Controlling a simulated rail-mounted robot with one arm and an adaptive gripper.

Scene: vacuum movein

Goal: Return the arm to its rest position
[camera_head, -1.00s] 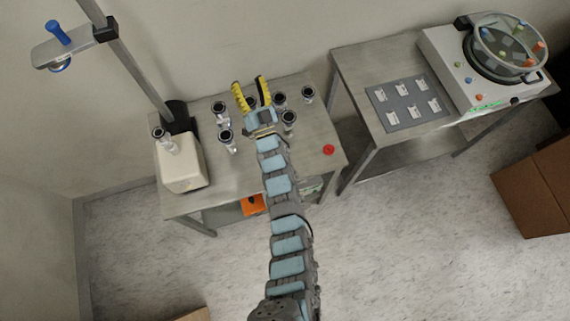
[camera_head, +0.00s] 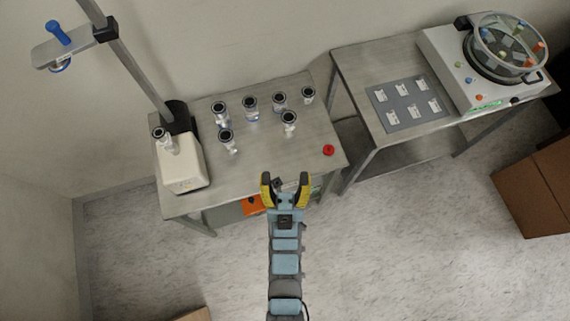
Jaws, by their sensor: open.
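My gripper (camera_head: 285,183) is open, with its two yellow-and-black fingers apart and nothing seen between them. In the picture it overlaps the front edge of the left metal table (camera_head: 245,161). My arm reaches up from the bottom middle of the view, nearly straight. Several small cylinders with dark round tops, such as this one (camera_head: 250,107), stand upright on the left table, apart from my gripper.
A white stand base (camera_head: 181,165) with a tilted post and a blue-knobbed clamp (camera_head: 58,34) is at the left. A red button (camera_head: 328,150) sits near the table's right edge. The right table (camera_head: 380,62) holds a grey card panel (camera_head: 406,117) and a round-bowled machine (camera_head: 455,75). A cardboard box (camera_head: 537,193) is at right.

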